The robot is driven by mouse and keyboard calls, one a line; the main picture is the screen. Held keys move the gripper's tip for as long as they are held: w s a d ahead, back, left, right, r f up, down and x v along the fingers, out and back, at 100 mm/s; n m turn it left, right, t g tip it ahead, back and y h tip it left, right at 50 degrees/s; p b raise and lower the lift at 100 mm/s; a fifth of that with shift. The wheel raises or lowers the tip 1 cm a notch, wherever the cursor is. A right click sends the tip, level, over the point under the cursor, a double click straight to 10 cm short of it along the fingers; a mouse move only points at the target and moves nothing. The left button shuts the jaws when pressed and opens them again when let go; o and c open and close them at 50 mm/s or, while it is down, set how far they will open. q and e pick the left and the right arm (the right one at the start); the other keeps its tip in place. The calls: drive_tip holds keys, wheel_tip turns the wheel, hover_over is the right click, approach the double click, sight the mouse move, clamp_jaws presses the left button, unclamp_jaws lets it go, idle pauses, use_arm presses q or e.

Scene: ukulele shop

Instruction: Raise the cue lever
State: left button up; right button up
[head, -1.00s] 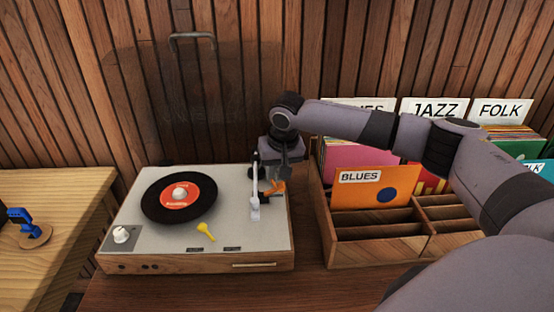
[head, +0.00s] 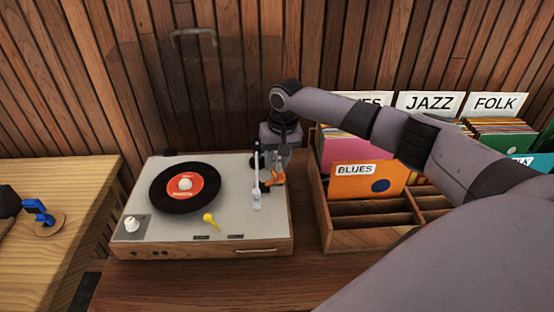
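The turntable (head: 236,215) stands on the dark table with a black record (head: 172,203) on it. A small yellow-knobbed lever (head: 209,218) stands on its front deck, tilted; I cannot tell for sure that it is the cue lever. The pale tonearm (head: 256,172) runs along the right side. My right gripper (head: 274,180), with orange fingertips, is low over the right of the deck, close beside the tonearm, away from the yellow lever. Contact and finger gap are unclear.
A wooden record crate (head: 366,241) with genre dividers stands right of the turntable, close to my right arm. A clear raised lid (head: 225,85) is behind the deck.

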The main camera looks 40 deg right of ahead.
idle(0.3)
drive_tip(key=shift+s+d+r+b, duration=0.15)
drive_tip(key=shift+s+r, duration=0.1)
drive_tip(key=shift+r, duration=1.55)
drive_tip(key=shift+s+r+b, duration=0.15)
drive_tip(key=shift+s+r, duration=0.05)
drive_tip(key=shift+r, duration=1.55)
